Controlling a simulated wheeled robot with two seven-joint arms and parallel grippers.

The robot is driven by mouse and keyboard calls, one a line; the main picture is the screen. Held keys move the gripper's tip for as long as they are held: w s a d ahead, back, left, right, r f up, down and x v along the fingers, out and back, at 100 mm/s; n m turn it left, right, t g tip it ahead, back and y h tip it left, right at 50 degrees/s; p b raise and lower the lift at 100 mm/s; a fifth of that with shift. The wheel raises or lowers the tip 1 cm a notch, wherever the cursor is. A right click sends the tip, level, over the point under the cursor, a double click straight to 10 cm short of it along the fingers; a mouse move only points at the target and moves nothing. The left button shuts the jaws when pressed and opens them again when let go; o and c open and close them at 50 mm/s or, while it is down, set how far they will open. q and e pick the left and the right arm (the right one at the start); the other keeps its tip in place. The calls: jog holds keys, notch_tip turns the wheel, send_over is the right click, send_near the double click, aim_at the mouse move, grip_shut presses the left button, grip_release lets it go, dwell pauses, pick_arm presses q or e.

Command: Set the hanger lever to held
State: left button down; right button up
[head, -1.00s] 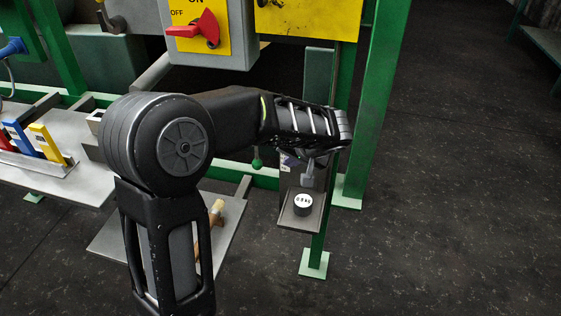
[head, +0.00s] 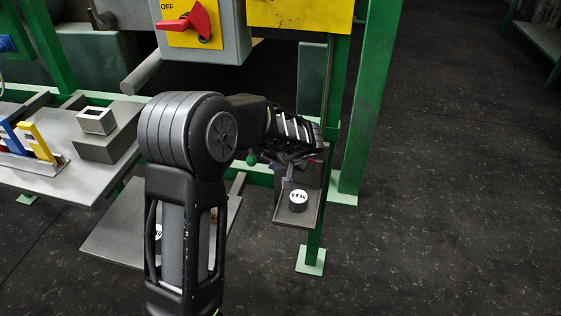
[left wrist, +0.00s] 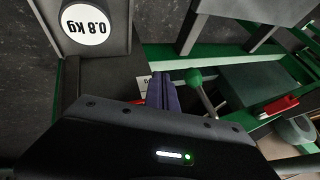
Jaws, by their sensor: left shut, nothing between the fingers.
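A lever with a round green knob (head: 251,160) is in the middle of the head view, partly hidden by my left arm. Its knob (left wrist: 194,76) and pale rod show clearly in the left wrist view. My left gripper (head: 274,163) is just right of the knob, shut and empty. In the left wrist view its purplish fingers (left wrist: 164,90) lie a little left of the knob, with a small gap in the picture. I cannot tell whether they touch the rod. The lever's position label is mostly hidden. My right gripper is not in view.
A green post (head: 368,100) rises behind. A red switch (head: 190,20) sits above on a yellow panel.

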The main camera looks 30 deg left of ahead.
pick_arm(q)
jog(key=shift+s+a, duration=0.15)
jog(key=shift+a, duration=0.9)
jog(key=shift+s+a, duration=0.1)
jog(key=shift+a, duration=0.9)
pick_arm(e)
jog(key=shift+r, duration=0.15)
